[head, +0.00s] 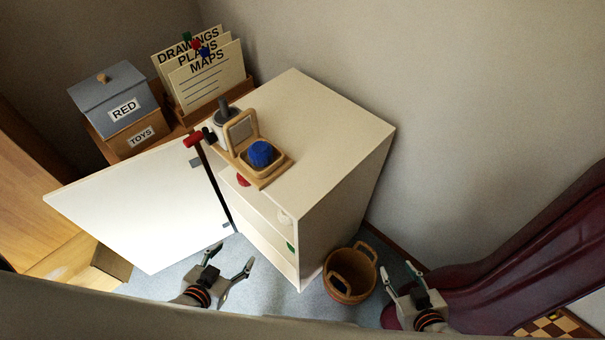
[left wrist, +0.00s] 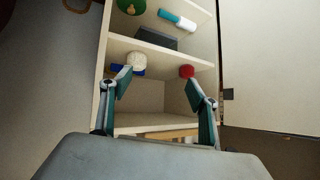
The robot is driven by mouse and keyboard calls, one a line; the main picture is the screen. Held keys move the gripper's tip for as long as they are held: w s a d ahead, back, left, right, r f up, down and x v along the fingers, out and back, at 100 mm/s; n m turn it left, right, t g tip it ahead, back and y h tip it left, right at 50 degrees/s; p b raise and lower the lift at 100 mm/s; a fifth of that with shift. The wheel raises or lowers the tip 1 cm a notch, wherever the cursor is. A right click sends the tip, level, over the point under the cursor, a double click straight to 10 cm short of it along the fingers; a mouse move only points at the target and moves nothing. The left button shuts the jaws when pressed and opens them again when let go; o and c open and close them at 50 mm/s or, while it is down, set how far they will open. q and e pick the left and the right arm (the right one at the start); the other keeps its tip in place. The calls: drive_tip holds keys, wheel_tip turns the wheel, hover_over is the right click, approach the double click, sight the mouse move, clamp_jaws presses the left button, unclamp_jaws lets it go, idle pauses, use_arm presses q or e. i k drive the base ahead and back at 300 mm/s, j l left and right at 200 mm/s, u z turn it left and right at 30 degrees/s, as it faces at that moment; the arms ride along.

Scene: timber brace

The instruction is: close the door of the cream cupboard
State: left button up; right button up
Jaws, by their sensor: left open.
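The cream cupboard (head: 335,150) stands against the wall in the head view. Its door (head: 145,205) is swung wide open to the left, showing the shelves. In the left wrist view the open door (left wrist: 270,65) is on the right and the shelves (left wrist: 150,95) are straight ahead. My left gripper (head: 232,258) is open and empty, low in front of the cupboard, near the door's lower corner. In the left wrist view its fingers (left wrist: 160,85) are spread before the shelves. My right gripper (head: 402,276) has its fingers apart, right of the basket.
A wicker basket (head: 350,275) stands on the floor by the cupboard's right side. A wooden box with a blue ball (head: 261,154) sits on the cupboard top. A blue box (head: 112,98) and files (head: 208,75) stand behind the door. A dark red sofa (head: 520,255) is at right.

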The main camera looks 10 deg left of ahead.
sight(158, 207)
drive_tip(key=j+u, duration=0.35)
drive_tip(key=j, duration=0.2)
drive_tip(key=j+u, duration=0.35)
drive_tip(key=j, duration=0.25)
drive_tip(key=i, duration=0.1)
